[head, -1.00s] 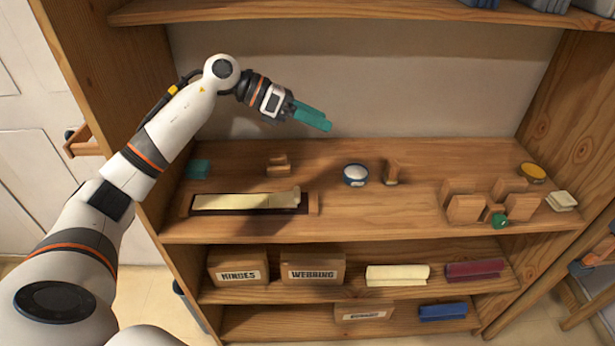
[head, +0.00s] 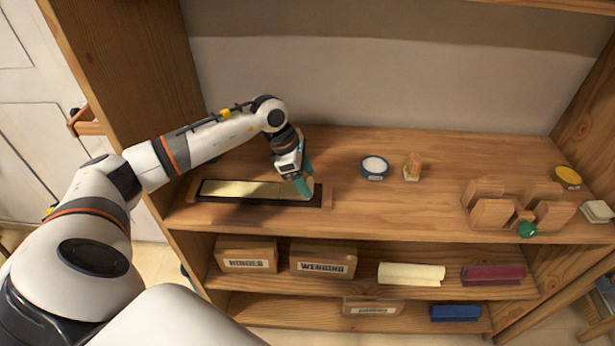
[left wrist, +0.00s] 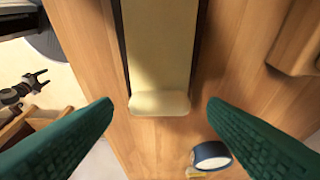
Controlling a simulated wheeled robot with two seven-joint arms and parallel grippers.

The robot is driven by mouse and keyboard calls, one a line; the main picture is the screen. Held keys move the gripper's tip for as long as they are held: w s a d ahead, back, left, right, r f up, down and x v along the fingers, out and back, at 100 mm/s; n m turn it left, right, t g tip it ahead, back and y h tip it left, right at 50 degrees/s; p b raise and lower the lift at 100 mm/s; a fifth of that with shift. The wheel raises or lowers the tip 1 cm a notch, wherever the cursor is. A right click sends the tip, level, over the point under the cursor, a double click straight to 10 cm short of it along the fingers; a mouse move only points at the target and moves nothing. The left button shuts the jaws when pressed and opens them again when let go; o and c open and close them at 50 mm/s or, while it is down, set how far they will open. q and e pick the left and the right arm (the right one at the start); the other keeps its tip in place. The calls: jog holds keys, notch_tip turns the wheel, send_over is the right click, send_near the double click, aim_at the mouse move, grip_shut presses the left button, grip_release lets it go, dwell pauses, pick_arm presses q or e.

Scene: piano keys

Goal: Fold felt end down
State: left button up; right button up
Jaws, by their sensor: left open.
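The pale yellow felt strip (head: 245,188) lies in a dark shallow tray with wooden end blocks at the left of the shelf. In the left wrist view the felt (left wrist: 157,50) runs away from me, and its near end (left wrist: 160,104) shows as a rounded lip bent from the flat strip. My left gripper (head: 303,182) is at the strip's right end. In its wrist view the two teal fingers (left wrist: 160,108) are open, one on each side of the felt end, with nothing between them that they touch. My right gripper cannot be made out.
A blue tin (head: 374,169) and a small wooden piece (head: 412,167) stand to the right. Wooden blocks (head: 491,215), a green knob (head: 527,230) and a yellow tin (head: 567,177) are farther right. Shelf between is clear. A dark jaw-like shape (left wrist: 27,89) is unclear.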

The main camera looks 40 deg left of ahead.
pick_arm(q)
jog(key=shift+d+f, duration=0.2)
jog(key=shift+f, duration=0.35)
jog(key=shift+w+f, duration=0.1)
pick_arm(e)
jog(key=shift+a+r, duration=0.1)
jog(key=shift+a, duration=0.1)
